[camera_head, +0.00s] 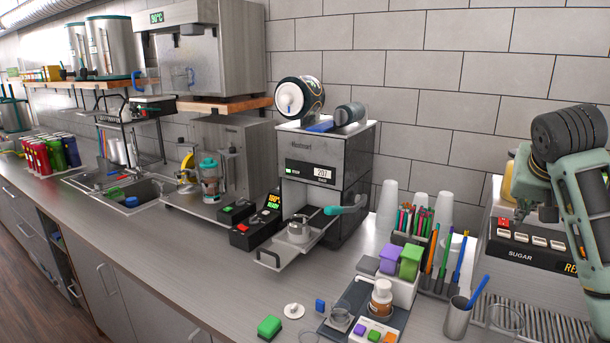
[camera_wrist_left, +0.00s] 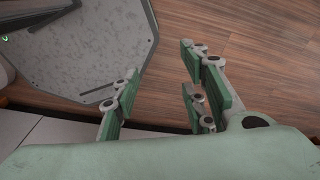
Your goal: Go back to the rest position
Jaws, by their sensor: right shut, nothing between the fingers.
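My right arm (camera_head: 585,195) comes in at the right edge of the head view. My right gripper (camera_head: 546,208) is partly seen above the sugar dispenser, in front of its upper part, with nothing visible in it. My left gripper (camera_wrist_left: 160,68) shows only in the left wrist view. Its green-padded fingers are apart with nothing between them, over the wooden floor (camera_wrist_left: 265,50). The left arm does not show in the head view.
The grey counter (camera_head: 165,250) runs across the head view. The sealing machine (camera_head: 325,165) stands mid-counter with its tray out. A dispenser (camera_head: 522,255) labelled SUGAR is at right. Pen holders, a metal cup (camera_head: 457,318) and colored blocks (camera_head: 410,262) crowd the front right.

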